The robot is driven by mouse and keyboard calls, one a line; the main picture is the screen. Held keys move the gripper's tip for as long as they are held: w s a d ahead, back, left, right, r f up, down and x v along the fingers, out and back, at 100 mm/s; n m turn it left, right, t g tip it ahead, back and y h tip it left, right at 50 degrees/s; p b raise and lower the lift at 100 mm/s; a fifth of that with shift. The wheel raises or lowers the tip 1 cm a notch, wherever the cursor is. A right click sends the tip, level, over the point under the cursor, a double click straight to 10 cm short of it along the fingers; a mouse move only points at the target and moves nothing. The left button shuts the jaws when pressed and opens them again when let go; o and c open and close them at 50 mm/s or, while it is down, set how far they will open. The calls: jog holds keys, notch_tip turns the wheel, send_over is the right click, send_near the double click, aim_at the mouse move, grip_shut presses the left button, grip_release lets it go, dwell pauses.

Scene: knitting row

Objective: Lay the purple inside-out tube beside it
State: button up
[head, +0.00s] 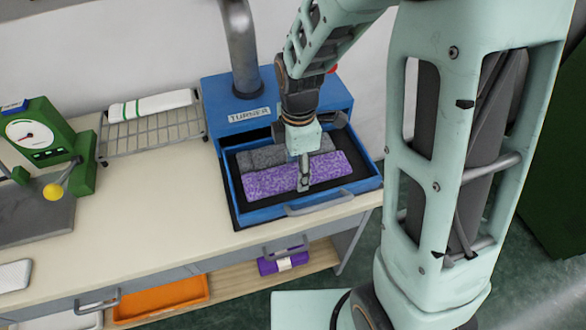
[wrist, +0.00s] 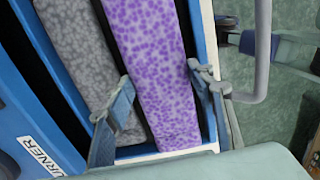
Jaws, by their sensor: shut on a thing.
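The purple speckled tube (head: 265,182) lies lengthwise in the open blue drawer of the TURNER box, along the drawer's front side. A grey speckled tube (head: 258,158) lies behind it, roughly parallel and close beside it. My gripper (head: 304,182) reaches down over the purple tube, right of its middle. In the wrist view my gripper (wrist: 161,77) has one finger on each side of the purple tube (wrist: 155,45), shut on it. The left finger lies over the grey tube (wrist: 85,50). The tube's underside is hidden.
The blue drawer (head: 335,196) has raised walls and a front handle. The blue TURNER box (head: 225,92) stands behind it with a grey pipe. A wire rack (head: 150,132) with a white-green roll and a green dial scale (head: 40,135) stand left. The counter (head: 150,205) between is clear.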

jog(key=shift+f+b, duration=0.55)
jog(key=shift+f, duration=0.05)
jog(key=o, duration=0.9)
jog(key=shift+r, duration=0.15)
notch_tip(320, 180, up, 13)
jog(key=shift+r+p, duration=0.1)
jog(key=shift+p, duration=0.5)
